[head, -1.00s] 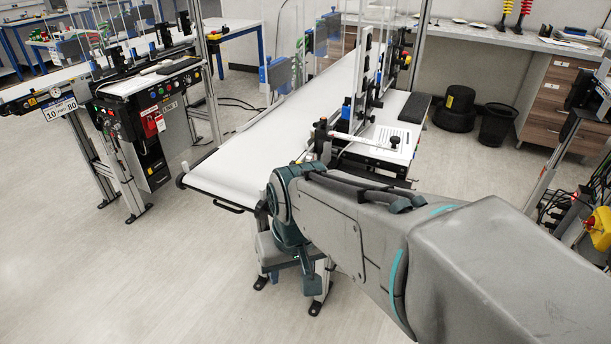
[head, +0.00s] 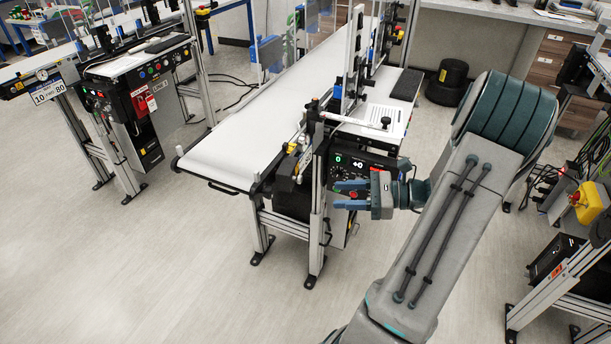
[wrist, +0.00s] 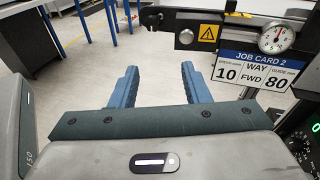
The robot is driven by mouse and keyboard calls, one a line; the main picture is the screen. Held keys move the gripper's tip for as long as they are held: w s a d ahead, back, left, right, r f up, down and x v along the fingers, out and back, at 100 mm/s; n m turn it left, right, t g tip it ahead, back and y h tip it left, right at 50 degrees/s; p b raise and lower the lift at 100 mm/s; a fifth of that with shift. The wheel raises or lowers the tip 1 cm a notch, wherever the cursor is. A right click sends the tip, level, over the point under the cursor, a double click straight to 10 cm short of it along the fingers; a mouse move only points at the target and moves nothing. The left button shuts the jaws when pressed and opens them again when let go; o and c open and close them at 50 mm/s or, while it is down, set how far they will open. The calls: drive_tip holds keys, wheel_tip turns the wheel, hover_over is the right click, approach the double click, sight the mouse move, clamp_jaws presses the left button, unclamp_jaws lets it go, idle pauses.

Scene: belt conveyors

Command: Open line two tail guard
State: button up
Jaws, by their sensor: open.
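My gripper (head: 347,195) is open and empty, its two blue fingers pointing left beside the near end of the middle conveyor (head: 225,165). In the wrist view the open fingers (wrist: 161,75) have only floor between them. A job card 2 sign (wrist: 255,70) with a round gauge (wrist: 273,40) hangs just beyond the right finger.
A control panel (head: 355,163) with green digits is close behind my gripper. Another conveyor (head: 130,60) stands at the left. A yellow-topped control box (head: 590,200) is at the right. The floor (head: 130,260) at front left is clear.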

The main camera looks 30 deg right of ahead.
sight(292, 175)
drive_tip(key=d+m+t, duration=0.3)
drive_tip(key=d, duration=0.1)
drive_tip(key=p+x, duration=0.2)
drive_tip(key=x, duration=1.1)
drive_tip(key=shift+a+f+n, duration=0.2)
drive_tip(key=shift+f+n, duration=0.1)
drive_tip(key=shift+f, duration=0.1)
drive_tip(key=shift+w+h, duration=0.1)
drive_tip(key=shift+h, duration=0.2)
clamp_jaws()
